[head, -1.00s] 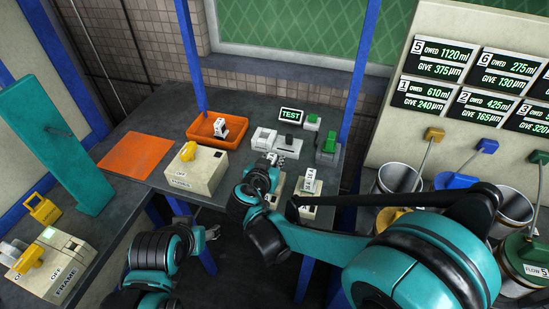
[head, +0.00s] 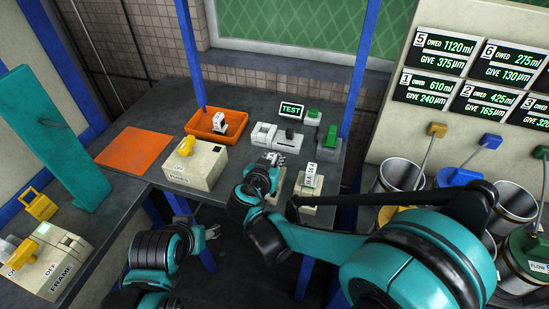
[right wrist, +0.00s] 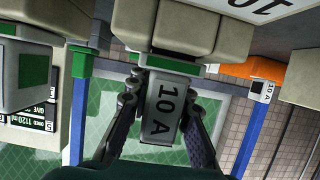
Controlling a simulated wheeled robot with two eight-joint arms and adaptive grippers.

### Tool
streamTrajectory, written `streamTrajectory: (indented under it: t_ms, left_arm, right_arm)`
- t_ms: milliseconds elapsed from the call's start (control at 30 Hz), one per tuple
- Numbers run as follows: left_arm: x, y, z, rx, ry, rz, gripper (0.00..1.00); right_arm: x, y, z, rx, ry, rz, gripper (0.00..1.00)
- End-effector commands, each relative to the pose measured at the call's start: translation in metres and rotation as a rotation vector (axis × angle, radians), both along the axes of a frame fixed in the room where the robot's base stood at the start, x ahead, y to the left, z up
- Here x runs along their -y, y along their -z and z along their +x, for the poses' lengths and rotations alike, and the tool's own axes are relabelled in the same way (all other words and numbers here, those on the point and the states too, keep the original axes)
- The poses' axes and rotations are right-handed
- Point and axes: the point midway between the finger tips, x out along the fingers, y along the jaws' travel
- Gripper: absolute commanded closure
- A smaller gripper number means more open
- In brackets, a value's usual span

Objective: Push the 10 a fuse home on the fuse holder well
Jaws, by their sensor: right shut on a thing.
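The 10 A fuse (right wrist: 165,108) is a pale block with black lettering, seen close in the right wrist view. My right gripper (right wrist: 165,125) is shut on it, one finger on each side; in the head view the gripper (head: 268,160) is over the front of the bench. The fuse's upper end is at a green-edged part of a beige block (right wrist: 165,35), apparently the fuse holder. The contact is partly hidden, so I cannot tell how deep it sits. My left gripper (head: 200,222) is empty below the bench's front edge, its fingers apart.
A labelled beige block (head: 308,185) stands right of my right gripper. Behind are a grey-white unit (head: 288,143), the TEST sign (head: 292,109) and green-topped blocks (head: 328,138). An orange tray (head: 218,133) and a yellow-handled box (head: 195,163) are left. The orange mat (head: 133,149) is bare.

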Motion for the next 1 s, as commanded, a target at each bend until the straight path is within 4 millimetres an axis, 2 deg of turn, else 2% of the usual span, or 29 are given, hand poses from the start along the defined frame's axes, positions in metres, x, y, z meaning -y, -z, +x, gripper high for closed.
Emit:
streamTrajectory:
  t_ms: [67,100,200,633,767,1000]
  left_arm:
    - [0.000,0.003,0.000,0.000,0.000,0.000,0.45]
    - [0.000,0.002,0.000,0.000,0.000,0.000,0.45]
    - [0.000,0.002,0.000,0.000,0.000,0.000,0.45]
    - [0.000,0.002,0.000,0.000,0.000,0.000,0.45]
    - [0.000,0.002,0.000,0.000,0.000,0.000,0.45]
    - [0.000,0.002,0.000,0.000,0.000,0.000,0.45]
  right_arm:
    - [0.000,0.003,0.000,0.000,0.000,0.000,1.00]
    - [0.000,0.003,0.000,0.000,0.000,0.000,0.79]
    - [0.000,0.002,0.000,0.000,0.000,0.000,0.56]
    - [-0.003,-0.001,-0.005,0.000,-0.002,0.000,0.56]
    - [-0.009,-0.008,-0.024,0.000,-0.004,0.000,0.56]
    - [-0.024,-0.029,-0.071,0.000,-0.006,-0.001,0.56]
